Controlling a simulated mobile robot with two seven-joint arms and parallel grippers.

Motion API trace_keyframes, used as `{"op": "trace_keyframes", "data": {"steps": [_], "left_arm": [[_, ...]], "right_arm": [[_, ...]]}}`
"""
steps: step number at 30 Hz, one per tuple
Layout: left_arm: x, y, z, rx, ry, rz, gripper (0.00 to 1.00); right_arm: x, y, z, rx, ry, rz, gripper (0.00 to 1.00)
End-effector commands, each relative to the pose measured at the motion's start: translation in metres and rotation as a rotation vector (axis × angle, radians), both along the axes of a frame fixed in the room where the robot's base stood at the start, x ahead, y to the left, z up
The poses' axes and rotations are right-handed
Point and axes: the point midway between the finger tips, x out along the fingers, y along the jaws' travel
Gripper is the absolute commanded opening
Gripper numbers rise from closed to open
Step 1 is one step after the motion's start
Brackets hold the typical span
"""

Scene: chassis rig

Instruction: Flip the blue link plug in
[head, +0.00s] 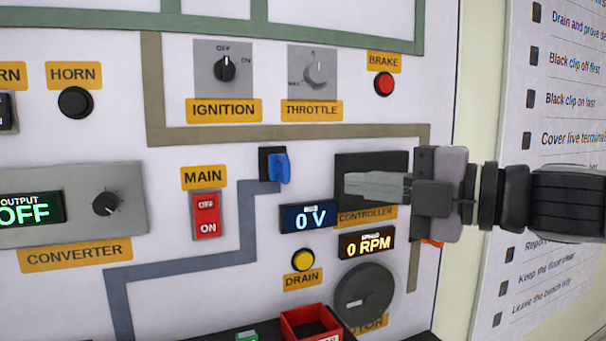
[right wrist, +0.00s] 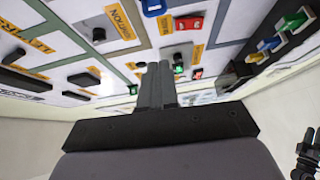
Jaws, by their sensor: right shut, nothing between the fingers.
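The blue link plug (head: 279,168) sits at a small black socket on the upright panel, at the top of the thick blue-grey line and right of the MAIN switch. Its blue body hangs at the socket's right side; I cannot tell how it is seated. My right gripper (head: 348,185) comes in from the right, fingers shut and empty, in front of the dark CONTROLLER block. Its tips point left, right of the plug and apart from it. The shut fingers (right wrist: 155,72) also show in the right wrist view. A dark jointed part (right wrist: 305,155) there may be my left gripper.
The red MAIN switch (head: 206,216) is left of the plug. The 0 V display (head: 309,218) and yellow DRAIN button (head: 303,260) are below it. A red bin (head: 310,323) stands at the bottom. The IGNITION knob (head: 225,68) is above. The panel around the plug is clear.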

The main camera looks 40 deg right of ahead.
Motion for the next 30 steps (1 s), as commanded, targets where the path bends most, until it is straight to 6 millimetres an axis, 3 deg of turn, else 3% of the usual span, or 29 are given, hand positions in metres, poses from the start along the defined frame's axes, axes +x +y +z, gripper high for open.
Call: {"op": "trace_keyframes", "data": {"steps": [20,30], "left_arm": [[-0.001,0.004,0.010,0.011,-0.001,0.002,0.43],[-0.002,0.009,0.028,0.026,-0.012,0.007,0.43]], "right_arm": [[0.056,0.021,-0.001,0.006,0.001,0.002,0.00],[0.074,0.028,0.001,0.006,-0.001,0.003,0.00]]}}
